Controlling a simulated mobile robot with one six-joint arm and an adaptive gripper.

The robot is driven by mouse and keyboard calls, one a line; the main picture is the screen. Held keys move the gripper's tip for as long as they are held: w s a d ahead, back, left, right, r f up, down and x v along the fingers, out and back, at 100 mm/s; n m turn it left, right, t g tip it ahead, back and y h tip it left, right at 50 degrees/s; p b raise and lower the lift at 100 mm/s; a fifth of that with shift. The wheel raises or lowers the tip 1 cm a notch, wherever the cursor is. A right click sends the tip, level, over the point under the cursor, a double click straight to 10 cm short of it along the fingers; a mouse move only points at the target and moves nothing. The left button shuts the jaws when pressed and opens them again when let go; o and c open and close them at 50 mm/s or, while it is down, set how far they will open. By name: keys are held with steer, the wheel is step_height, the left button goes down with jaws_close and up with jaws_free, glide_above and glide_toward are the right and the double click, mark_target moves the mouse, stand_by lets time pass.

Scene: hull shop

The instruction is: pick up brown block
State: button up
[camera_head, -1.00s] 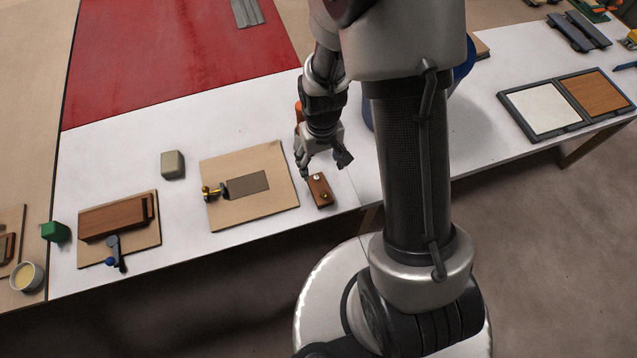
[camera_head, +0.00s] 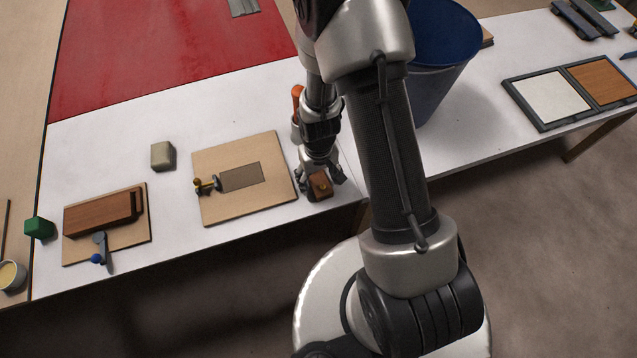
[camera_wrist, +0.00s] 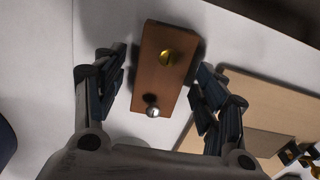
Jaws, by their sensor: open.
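The brown block (camera_head: 320,187) lies on the white table near its front edge, to the right of a tan board. In the wrist view the brown block (camera_wrist: 160,68) shows a brass knob or screw on top and a silver ball-like one at its near end. My gripper (camera_head: 322,180) is open and low over the block. In the wrist view the fingers of my gripper (camera_wrist: 158,92) stand on either side of the block, with a gap on each side. The fingers partly hide the block in the head view.
The tan board (camera_head: 222,205) with a grey patch and brass fitting lies close to the left. An orange object (camera_head: 297,98) stands behind my gripper. A blue bucket (camera_head: 440,60) stands to the right, behind my arm. A grey block (camera_head: 163,156) sits farther left.

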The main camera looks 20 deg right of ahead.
steer(key=shift+c, duration=0.4)
steer(key=c, duration=1.1)
steer(key=shift+r, duration=0.15)
